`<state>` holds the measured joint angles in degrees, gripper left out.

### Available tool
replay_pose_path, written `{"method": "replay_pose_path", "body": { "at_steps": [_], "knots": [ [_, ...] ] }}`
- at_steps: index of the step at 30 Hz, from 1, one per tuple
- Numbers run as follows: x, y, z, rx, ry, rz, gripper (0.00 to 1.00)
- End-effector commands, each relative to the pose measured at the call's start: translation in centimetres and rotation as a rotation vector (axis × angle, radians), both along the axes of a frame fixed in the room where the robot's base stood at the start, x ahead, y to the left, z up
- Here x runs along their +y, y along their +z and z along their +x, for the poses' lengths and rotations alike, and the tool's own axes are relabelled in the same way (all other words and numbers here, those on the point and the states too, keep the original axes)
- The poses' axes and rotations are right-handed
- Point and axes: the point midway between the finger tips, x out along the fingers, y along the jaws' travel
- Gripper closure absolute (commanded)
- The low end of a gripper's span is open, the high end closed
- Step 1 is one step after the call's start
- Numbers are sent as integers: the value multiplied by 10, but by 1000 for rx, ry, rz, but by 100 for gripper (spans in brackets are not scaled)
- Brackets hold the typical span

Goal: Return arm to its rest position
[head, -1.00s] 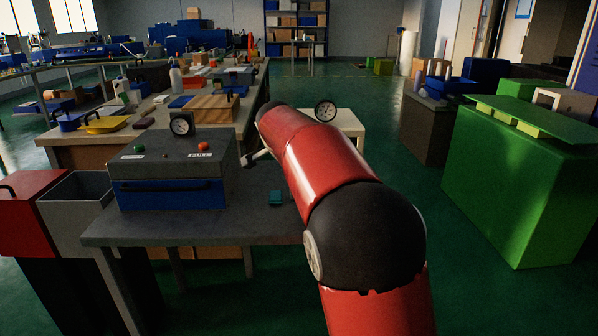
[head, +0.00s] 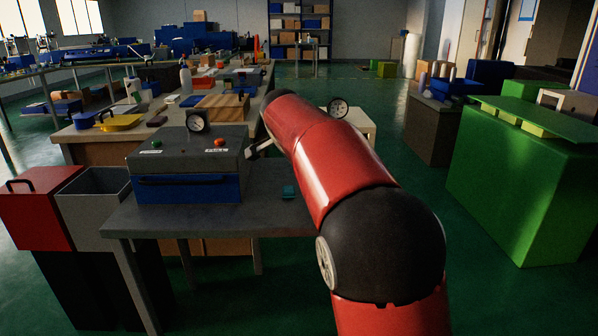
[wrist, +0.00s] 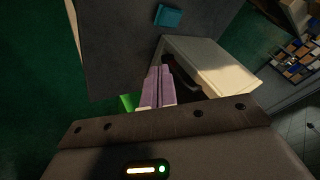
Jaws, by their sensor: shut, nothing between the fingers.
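My gripper (wrist: 157,88) shows in the wrist view as two pale purple fingers shut together with nothing between them. They are beside the grey bench top and a pale-topped table (wrist: 215,65), apart from the small teal block (wrist: 168,16). In the head view my red and black arm reaches forward over the right side of the bench (head: 150,219); its far end hides the gripper. The press (head: 190,160), a grey box with a blue front, a dial and a red button, stands on that bench, left of my arm. The teal block (head: 289,192) lies on the bench between press and arm.
A red bin (head: 38,215) and a grey bin (head: 95,215) stand left of the bench. A large green cabinet (head: 520,190) stands at the right. A cluttered workbench (head: 85,131) is behind the press. Green floor is open between my arm and the cabinet.

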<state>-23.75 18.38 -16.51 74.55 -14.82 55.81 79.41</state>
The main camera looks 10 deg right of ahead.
Motion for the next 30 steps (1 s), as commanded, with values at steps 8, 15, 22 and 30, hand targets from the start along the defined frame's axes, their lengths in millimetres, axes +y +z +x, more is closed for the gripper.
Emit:
{"method": "replay_pose_path", "body": {
  "at_steps": [8, 15, 22, 30],
  "knots": [
    [26, 42, -17, -3, 4, 1, 100],
    [31, 56, -28, 5, 13, -1, 100],
    [-17, 50, -98, 89, 204, -40, 100],
    [-56, 4, -239, 167, 590, -166, 100]
  ]
}}
